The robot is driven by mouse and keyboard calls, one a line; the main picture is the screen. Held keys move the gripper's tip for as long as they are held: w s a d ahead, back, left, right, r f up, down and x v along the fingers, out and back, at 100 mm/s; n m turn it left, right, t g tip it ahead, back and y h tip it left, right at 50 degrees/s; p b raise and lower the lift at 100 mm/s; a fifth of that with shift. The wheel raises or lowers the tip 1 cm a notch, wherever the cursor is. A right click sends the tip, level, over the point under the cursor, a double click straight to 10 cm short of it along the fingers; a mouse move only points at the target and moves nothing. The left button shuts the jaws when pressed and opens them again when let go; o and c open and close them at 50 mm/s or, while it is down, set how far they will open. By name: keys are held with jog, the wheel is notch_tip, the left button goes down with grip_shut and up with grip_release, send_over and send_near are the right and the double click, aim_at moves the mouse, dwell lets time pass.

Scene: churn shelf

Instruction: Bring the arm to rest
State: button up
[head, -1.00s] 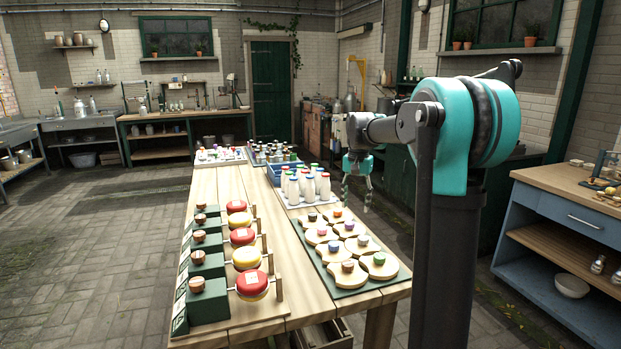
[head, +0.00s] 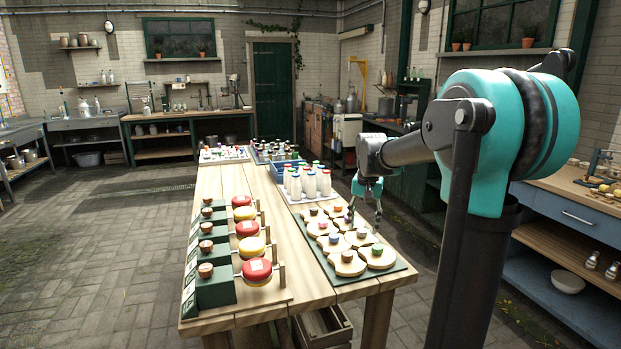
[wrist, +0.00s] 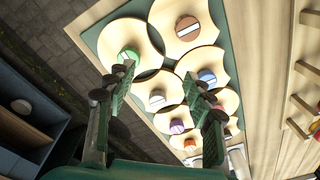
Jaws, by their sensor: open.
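My gripper (head: 366,204) is open and empty, with its fingers pointing down above the back right part of the green mat (head: 372,278) on the wooden table. In the wrist view my gripper (wrist: 165,88) shows two green fingers spread apart, with nothing between them but the view of the mat below. My arm reaches left from its teal shoulder joint over the table's right edge. On the mat sit several pale round boards with coloured knobs, such as the green-knobbed board (head: 377,257) and the brown-knobbed board (wrist: 182,42).
Milk bottles (head: 309,185) stand on a white tray behind the mat. Green blocks with red and yellow discs (head: 257,270) line the table's left side. A wooden crate (head: 322,327) lies under the table. A blue cabinet (head: 570,215) is at the right. The floor on the left is clear.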

jog(key=s+d+f+n+t, duration=0.1)
jog(key=s+f+n, duration=0.1)
jog(key=s+f, duration=0.6)
jog(key=s+d+f+n+t, duration=0.2)
jog(key=s+f, duration=0.7)
jog(key=s, duration=0.7)
jog(key=shift+s, duration=0.3)
jog(key=shift+a+r, duration=0.1)
